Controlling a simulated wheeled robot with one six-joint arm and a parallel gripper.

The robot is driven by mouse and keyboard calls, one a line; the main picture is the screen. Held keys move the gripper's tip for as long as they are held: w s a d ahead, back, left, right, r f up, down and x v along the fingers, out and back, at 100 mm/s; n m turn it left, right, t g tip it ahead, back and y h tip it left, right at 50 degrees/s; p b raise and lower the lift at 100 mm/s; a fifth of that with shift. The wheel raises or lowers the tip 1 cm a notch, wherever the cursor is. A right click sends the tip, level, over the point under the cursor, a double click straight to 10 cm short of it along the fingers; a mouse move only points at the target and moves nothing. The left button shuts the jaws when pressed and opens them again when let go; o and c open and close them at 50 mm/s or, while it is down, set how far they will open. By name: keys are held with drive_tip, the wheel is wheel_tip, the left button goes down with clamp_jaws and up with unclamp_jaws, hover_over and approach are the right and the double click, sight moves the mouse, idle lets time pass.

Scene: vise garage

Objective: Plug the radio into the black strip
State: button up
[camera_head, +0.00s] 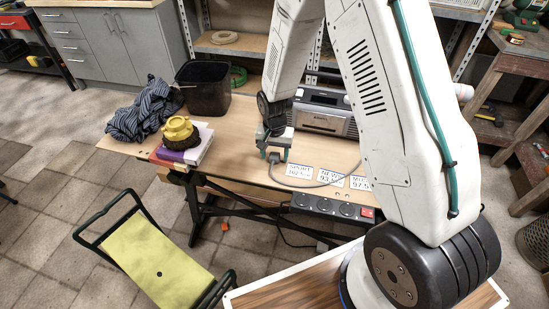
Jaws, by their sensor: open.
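The radio (325,121), a grey and silver box, stands at the back of the workbench, partly hidden by my arm. A grey cord (299,186) lies on the bench top and curves from below my gripper toward the right. The plug on its end is not clearly visible; it may be under or between the fingers. The black strip (325,205) is at the bench's front edge, with several round sockets and a red switch (367,212) at its right end. My gripper (275,154) is open, low over the bench, in front of the radio and behind the strip.
White station cards (314,174) lie on the bench (230,150) behind the strip. At left are a yellow-topped object (178,129) on books (190,152), a striped cloth (145,110) and a black bin (205,88). A green-framed kneeler (155,262) stands in front.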

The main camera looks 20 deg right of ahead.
sight(275, 157)
drive_tip(key=shift+f, duration=0.25)
drive_tip(key=shift+c, duration=0.4)
drive_tip(key=c, duration=0.9)
drive_tip(key=shift+c, duration=0.2)
drive_tip(key=shift+r, duration=0.1)
drive_tip(key=shift+r, duration=0.5)
drive_tip(key=r, duration=0.1)
drive_tip(key=s+r, duration=0.1)
drive_tip(key=shift+a+r, duration=0.2)
drive_tip(key=shift+r, duration=0.1)
drive_tip(key=s+a, duration=0.2)
drive_tip(key=s, duration=0.5)
drive_tip(key=s+a+r, duration=0.1)
drive_tip(key=s+a, duration=0.2)
drive_tip(key=s, duration=0.4)
drive_tip(key=shift+r, duration=0.15)
